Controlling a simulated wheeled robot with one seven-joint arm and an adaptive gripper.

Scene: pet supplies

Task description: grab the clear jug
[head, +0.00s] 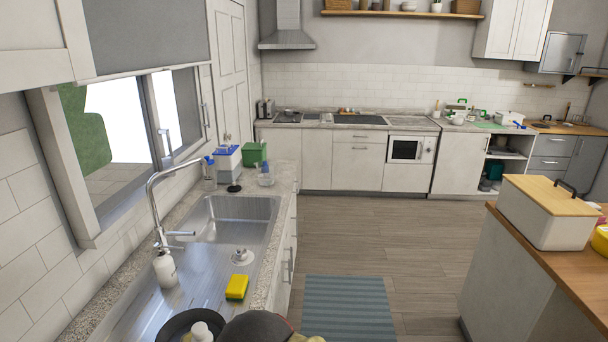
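A small see-through vessel (265,178), which looks like the clear jug, stands on the far end of the sink counter in the head view. It is just in front of a green box (253,153) and to the right of a small dark item (234,188). It is small in the picture, so its handle and contents cannot be made out. No gripper fingers can be made out in this view. A dark rounded shape at the bottom edge is cut off, and I cannot tell what it is.
A sink (236,207) with a tall tap (160,200), a soap bottle (165,268) and a yellow sponge (237,287) lie nearer on this counter. A blue-and-white box (228,158) stands behind. A wooden-topped island with a lidded bin (540,222) is at right.

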